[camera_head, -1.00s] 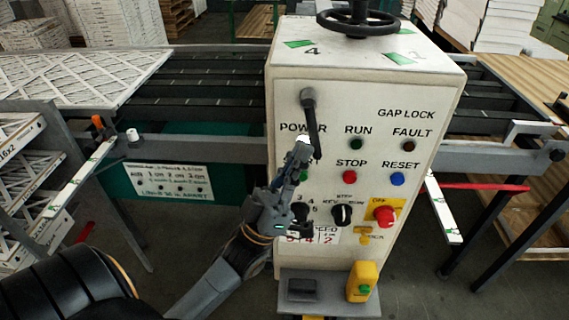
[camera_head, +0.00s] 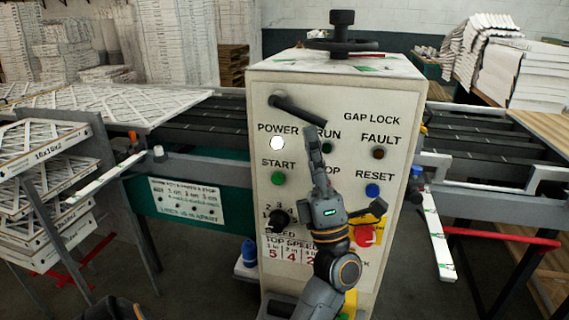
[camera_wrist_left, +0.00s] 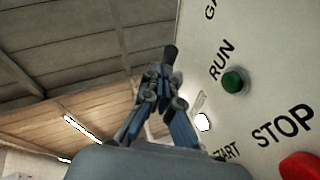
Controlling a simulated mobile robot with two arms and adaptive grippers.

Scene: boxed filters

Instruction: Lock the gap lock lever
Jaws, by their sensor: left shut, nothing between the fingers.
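The gap lock lever (camera_head: 297,110) is a black handle on the upper front of the white control box (camera_head: 345,95). It pivots at its left end and points right and slightly down, partly across the space above the RUN label. My left gripper (camera_head: 311,135) is shut and empty, upright just under the lever's free end. Whether it touches the lever is hard to tell. In the left wrist view the shut fingers (camera_wrist_left: 158,85) point up beside the panel, with the dark lever end (camera_wrist_left: 170,54) just beyond their tips.
The panel has a lit white POWER light (camera_head: 277,143), a green START button (camera_head: 278,179), a blue RESET button (camera_head: 372,190) and a red knob (camera_head: 365,236). My left arm covers the STOP button area. A black handwheel (camera_head: 343,42) stands on top. Roller conveyors flank the box.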

